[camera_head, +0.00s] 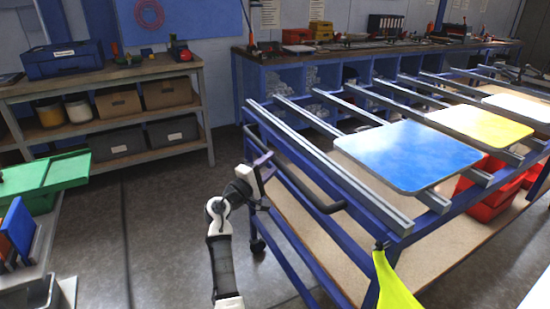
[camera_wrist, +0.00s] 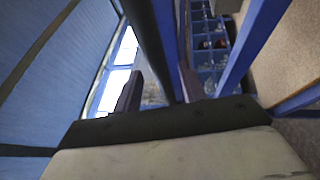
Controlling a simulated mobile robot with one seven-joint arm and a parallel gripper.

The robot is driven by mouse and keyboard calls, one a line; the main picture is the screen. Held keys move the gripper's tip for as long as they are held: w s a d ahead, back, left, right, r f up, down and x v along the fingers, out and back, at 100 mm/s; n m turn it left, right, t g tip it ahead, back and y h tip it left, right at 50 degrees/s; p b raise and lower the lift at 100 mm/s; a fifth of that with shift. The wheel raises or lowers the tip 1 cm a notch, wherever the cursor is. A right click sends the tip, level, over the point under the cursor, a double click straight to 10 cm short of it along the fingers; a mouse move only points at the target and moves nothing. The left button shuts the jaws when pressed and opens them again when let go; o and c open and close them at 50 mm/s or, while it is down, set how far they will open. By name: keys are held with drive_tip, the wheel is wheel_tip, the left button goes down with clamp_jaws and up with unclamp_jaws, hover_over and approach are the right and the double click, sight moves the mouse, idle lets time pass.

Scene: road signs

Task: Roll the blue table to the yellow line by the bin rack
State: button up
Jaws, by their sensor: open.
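The blue table (camera_head: 385,218) is a blue wheeled frame with grey rails across its top and a lower board. A blue sign panel (camera_head: 408,155) and a yellow panel (camera_head: 480,124) lie on the rails. Its dark push handle (camera_head: 297,180) runs along the near left side. My gripper (camera_head: 264,170) is at this handle, with its jaws open. In the wrist view the dark handle bar (camera_wrist: 151,45) passes between the fingers of my gripper (camera_wrist: 160,90); contact cannot be told. No yellow floor line shows in either view. Which shelf is the bin rack is unclear.
A wooden shelf (camera_head: 105,135) with bins stands at the left back. A blue workbench with cubbies (camera_head: 310,85) stands behind the table. A green tray (camera_head: 45,175) is at the left edge. A yellow-green cloth (camera_head: 392,285) hangs at the table's near corner. Grey floor left of the table is clear.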

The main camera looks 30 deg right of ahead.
sight(273, 162)
drive_tip(key=shift+x, duration=1.5)
clamp_jaws()
